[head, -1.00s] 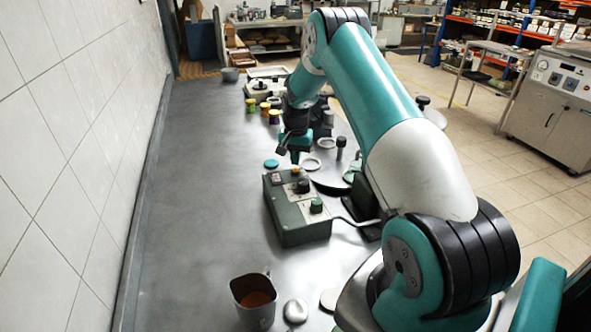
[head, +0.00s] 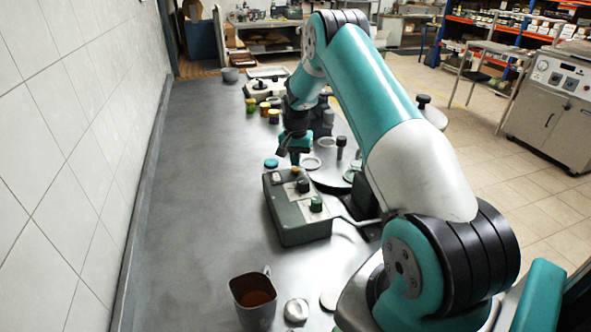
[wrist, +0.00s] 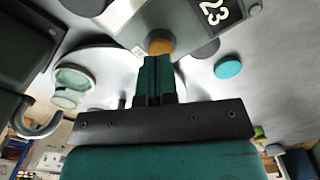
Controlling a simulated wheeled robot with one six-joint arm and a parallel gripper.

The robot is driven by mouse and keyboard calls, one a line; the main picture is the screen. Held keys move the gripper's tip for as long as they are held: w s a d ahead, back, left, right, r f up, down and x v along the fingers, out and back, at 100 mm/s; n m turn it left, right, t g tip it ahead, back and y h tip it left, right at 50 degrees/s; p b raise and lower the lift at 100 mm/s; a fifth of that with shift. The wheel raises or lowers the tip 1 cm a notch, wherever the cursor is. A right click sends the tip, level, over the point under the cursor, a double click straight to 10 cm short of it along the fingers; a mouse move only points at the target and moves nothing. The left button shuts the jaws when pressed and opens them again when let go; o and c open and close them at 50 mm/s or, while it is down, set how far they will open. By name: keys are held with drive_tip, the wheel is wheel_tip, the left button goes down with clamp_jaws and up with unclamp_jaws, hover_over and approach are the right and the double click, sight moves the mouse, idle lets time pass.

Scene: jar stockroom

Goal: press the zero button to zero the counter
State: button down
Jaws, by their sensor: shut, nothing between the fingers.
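A grey-green control box (head: 300,226) stands on the bench in the head view, with black and green knobs on top. In the wrist view its counter display (wrist: 217,9) reads 23 in white on black. A round orange-yellow button (wrist: 160,46) on the box lies right at the tips of my gripper (wrist: 154,60). The shut, empty fingers overlap the button's lower edge in that view; whether they touch it I cannot tell. In the head view my gripper (head: 294,157) points down at the far end of the box. No label on the button is readable.
A mug (head: 254,299) with brown contents and a pale round lid (head: 296,310) are at the near end. Several small jars (head: 274,115) stand beyond my gripper. A teal disc (wrist: 228,68) lies beside the box. The bench's left side is clear along the tiled wall.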

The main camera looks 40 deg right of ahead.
drive_tip(key=shift+f+b, duration=0.6)
drive_tip(key=shift+f, duration=0.35)
drive_tip(key=shift+r, duration=0.1)
idle(0.4)
drive_tip(key=shift+r+p, duration=2.1)
drive_tip(key=shift+r, duration=1.35)
drive_tip(key=shift+r, duration=0.15)
drive_tip(key=s+a+r+p, duration=0.2)
drive_tip(key=s+r+p, duration=0.2)
drive_tip(key=r, duration=0.2)
drive_tip(key=shift+s+r+p, duration=0.25)
drive_tip(key=shift+r+p, duration=0.1)
drive_tip(key=shift+a, duration=0.1)
